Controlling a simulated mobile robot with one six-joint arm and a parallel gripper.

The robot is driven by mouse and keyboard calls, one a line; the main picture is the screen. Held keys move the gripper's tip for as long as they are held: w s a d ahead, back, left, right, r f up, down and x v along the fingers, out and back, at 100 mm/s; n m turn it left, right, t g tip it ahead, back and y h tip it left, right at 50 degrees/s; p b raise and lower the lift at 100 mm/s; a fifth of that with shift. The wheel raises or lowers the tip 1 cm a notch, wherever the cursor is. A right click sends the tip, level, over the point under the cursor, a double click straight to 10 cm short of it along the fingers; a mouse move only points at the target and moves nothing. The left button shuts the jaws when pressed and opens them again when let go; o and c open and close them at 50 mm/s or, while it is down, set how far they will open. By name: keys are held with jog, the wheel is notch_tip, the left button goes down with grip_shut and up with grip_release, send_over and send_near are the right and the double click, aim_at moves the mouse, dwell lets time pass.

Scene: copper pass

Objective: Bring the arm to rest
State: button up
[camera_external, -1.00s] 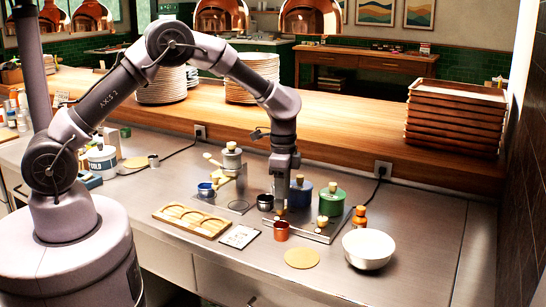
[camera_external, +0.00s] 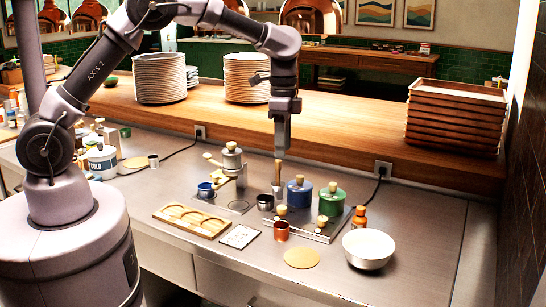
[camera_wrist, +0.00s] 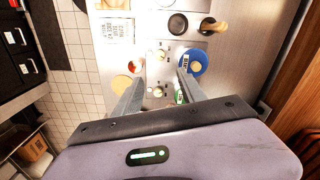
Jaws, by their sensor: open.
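The blue pot (camera_wrist: 192,63) shows beside the right finger. The green pot (camera_external: 332,199) stands right of the blue one. A copper cup (camera_external: 281,231) stands in front and also shows near the left finger (camera_wrist: 137,65).
A white bowl (camera_external: 368,249) and an orange bottle (camera_external: 360,217) stand at the right. A wooden tray (camera_external: 192,221) lies at the front left. Plate stacks (camera_external: 160,78) and stacked wooden trays (camera_external: 455,117) stand on the raised wooden shelf behind. The front right of the steel counter is clear.

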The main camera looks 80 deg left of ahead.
jog(key=s+d+r+n+t+y+b, duration=0.1)
jog(key=s+d+r+t+b, duration=0.2)
jog(key=s, duration=0.7)
jog(key=s+d+r+t+y+b, duration=0.15)
jog(key=s+r+b, duration=0.3)
jog(key=s, duration=0.55)
jog(key=s+d+f+b, duration=0.1)
jog(key=s+f, duration=0.1)
jog(key=s, duration=0.3)
jog(key=s+f+t+b, duration=0.1)
jog(key=s+f, duration=0.2)
jog(key=s, duration=0.2)
jog(key=shift+s+d+f+b, duration=0.2)
jog(key=shift+d+f+b, duration=0.1)
jog(key=shift+d, duration=0.05)
